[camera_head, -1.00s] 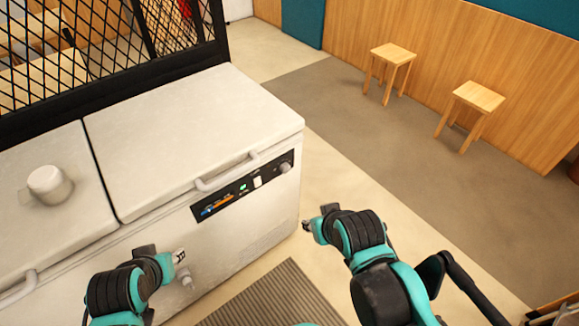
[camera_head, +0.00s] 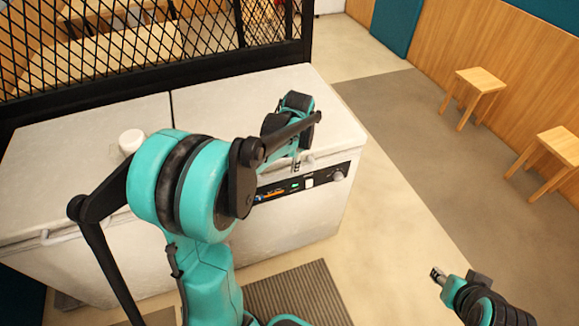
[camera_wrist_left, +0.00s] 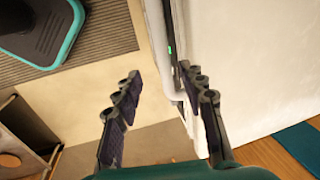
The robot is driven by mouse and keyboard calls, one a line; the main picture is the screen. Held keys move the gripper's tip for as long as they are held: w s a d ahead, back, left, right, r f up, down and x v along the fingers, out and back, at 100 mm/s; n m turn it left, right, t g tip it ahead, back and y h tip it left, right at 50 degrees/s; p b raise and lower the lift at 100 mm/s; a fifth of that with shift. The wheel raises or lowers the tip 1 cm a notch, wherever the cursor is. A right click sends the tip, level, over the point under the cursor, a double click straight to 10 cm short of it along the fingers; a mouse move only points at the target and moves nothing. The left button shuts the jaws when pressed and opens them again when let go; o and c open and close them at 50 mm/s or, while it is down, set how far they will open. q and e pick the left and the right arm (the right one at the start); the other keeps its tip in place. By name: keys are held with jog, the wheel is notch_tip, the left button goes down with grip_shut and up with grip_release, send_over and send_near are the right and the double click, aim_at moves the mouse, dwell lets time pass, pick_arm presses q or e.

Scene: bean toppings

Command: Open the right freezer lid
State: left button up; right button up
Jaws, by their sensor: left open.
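The white chest freezer's right lid (camera_head: 235,97) is shut in the head view; its surface also fills the right of the left wrist view (camera_wrist_left: 250,60). My left gripper (camera_head: 297,163) is at the lid's front edge, above the control panel (camera_head: 283,189). In the left wrist view its fingers are open (camera_wrist_left: 160,75), with the lid's white handle (camera_wrist_left: 171,88) close to the right finger; I cannot tell if they touch. My left arm hides most of the handle in the head view. My right gripper (camera_head: 438,275) is over the floor, away from the freezer; its jaws are too small to judge.
A small white container (camera_head: 131,141) stands on the left lid (camera_head: 65,150). A black mesh partition (camera_head: 190,70) rises behind the freezer. Two wooden stools (camera_head: 480,80) stand at the right by the wall. The floor right of the freezer is clear.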

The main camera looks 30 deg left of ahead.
aim_at(288, 172)
pick_arm(q)
jog(key=b+x, duration=0.1)
jog(key=x, duration=0.3)
jog(key=b+x, duration=0.2)
jog(key=x, duration=0.2)
jog(key=shift+w+a+f, duration=0.1)
jog(key=shift+a+f, duration=0.1)
jog(key=shift+a, duration=0.1)
jog(key=shift+r, duration=0.1)
grip_shut()
